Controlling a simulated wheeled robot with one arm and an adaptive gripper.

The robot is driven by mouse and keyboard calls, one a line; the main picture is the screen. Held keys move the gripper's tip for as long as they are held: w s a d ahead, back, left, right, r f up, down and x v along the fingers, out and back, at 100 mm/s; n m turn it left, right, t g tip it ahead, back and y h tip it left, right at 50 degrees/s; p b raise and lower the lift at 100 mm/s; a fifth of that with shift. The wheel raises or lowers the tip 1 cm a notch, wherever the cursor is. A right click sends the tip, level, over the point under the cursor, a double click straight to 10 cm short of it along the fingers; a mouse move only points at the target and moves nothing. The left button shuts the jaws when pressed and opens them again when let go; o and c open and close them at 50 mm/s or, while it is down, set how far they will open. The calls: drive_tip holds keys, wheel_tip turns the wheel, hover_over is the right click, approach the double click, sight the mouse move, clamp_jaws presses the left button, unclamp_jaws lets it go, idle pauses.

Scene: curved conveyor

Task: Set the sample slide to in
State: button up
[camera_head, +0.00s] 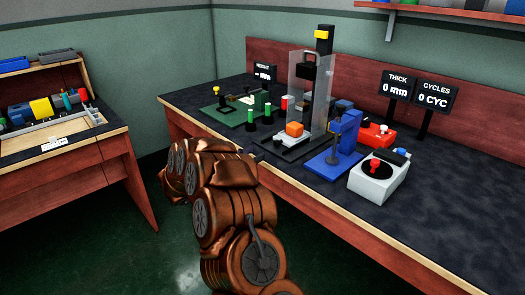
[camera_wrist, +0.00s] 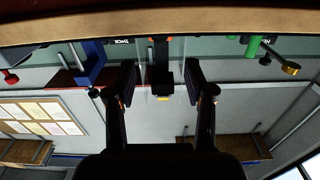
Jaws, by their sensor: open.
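An orange block (camera_head: 294,129) sits on a pale slide plate (camera_head: 288,140), which appears to be the sample slide, at the foot of a tall press (camera_head: 324,75) with a clear guard (camera_head: 303,85). The plate appears to be at the front of the press base, partly outside the guard; its exact setting cannot be told. My gripper (camera_wrist: 162,85) is open and empty in the wrist view, its two fingers well apart. In the head view my copper arm is in front of the bench, and the gripper itself cannot be made out there.
The workbench (camera_head: 430,200) also holds a blue device (camera_head: 338,145), a white box with a red-knobbed control (camera_head: 378,178), a red unit (camera_head: 376,135) and a green fixture (camera_head: 240,110). Display signs (camera_head: 397,83) stand behind. A second bench (camera_head: 70,165) stands left; floor between is clear.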

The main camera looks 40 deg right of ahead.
drive_tip(key=shift+s+a, duration=0.1)
drive_tip(key=shift+a, duration=1.25)
